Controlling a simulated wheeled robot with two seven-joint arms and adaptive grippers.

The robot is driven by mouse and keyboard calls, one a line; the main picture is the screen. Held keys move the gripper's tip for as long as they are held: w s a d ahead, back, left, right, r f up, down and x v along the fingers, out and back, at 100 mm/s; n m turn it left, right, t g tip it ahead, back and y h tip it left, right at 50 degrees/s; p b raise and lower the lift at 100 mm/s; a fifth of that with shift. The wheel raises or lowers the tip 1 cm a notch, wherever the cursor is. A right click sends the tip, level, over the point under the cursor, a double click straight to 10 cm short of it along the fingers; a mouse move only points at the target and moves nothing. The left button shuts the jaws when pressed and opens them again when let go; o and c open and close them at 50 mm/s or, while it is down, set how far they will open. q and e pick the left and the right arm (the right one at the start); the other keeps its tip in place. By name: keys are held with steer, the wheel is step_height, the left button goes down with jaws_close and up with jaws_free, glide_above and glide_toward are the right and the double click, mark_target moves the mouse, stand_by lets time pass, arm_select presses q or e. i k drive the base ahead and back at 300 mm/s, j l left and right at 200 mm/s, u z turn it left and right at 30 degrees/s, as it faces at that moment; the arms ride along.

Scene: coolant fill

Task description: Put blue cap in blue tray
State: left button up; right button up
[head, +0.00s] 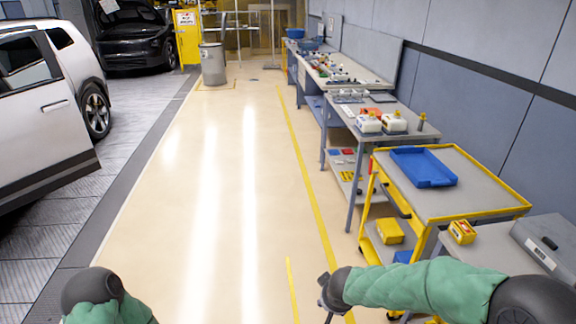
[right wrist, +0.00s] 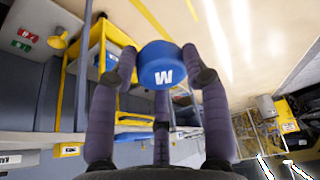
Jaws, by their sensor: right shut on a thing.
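The blue cap (right wrist: 160,66), with a white W on its face, is held between the purple fingers of my right gripper (right wrist: 160,60) in the right wrist view. In the head view my right gripper (head: 325,292) is low, over the floor left of the yellow cart; I cannot make out the cap there. The blue tray (head: 424,168) lies on the top of the yellow cart, to the right of and beyond my right gripper. It looks empty. My left arm shows at the lower left of the head view, but its gripper is out of sight.
The yellow cart (head: 480,203) has a raised yellow rim, with a yellow bin (head: 390,231) on its lower shelf. A grey table with a yellow box (head: 462,231) and a grey case (head: 548,243) stands nearer. White-and-yellow containers (head: 368,123) stand farther back.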

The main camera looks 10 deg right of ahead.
mark_target(414, 161)
steer(key=i+z, duration=0.1)
steer(key=i, duration=0.75)
steer(key=i+j+z, duration=0.15)
steer(key=i, duration=0.65)
